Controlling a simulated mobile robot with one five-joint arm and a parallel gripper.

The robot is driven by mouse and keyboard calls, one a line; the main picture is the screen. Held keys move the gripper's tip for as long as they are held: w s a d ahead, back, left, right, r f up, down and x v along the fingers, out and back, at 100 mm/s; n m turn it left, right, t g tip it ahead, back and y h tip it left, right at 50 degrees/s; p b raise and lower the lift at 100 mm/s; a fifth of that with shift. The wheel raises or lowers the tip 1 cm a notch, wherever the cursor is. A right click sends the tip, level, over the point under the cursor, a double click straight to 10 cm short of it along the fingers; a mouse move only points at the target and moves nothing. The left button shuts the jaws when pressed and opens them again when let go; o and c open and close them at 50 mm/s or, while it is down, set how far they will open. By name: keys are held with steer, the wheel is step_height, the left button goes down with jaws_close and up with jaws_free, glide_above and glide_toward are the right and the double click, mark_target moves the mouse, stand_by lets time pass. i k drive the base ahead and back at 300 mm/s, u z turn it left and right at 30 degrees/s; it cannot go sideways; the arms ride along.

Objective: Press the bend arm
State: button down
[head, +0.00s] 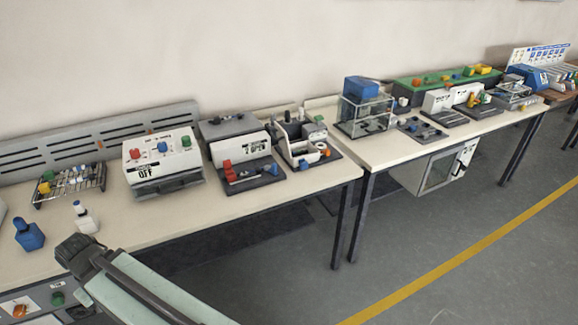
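I cannot tell for sure which part is the bend arm at this distance. Several small bench devices could carry it. One is a white-fronted device (240,148) on a dark base with a red part (228,168) and small blue and grey parts. To its right is a white open-framed device (305,142) with dark upright parts and a white ring. My own arm reaches in from the bottom left and ends in view at a dark joint above the near table edge. The fingers of my gripper do not show.
A second table (385,150) with a clear-sided unit (365,112) stands right. The floor (440,235) in front is clear.

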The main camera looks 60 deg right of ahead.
mark_target(267, 168)
steer(key=z, duration=0.2)
steer(key=i, duration=1)
steer(key=u, duration=0.1)
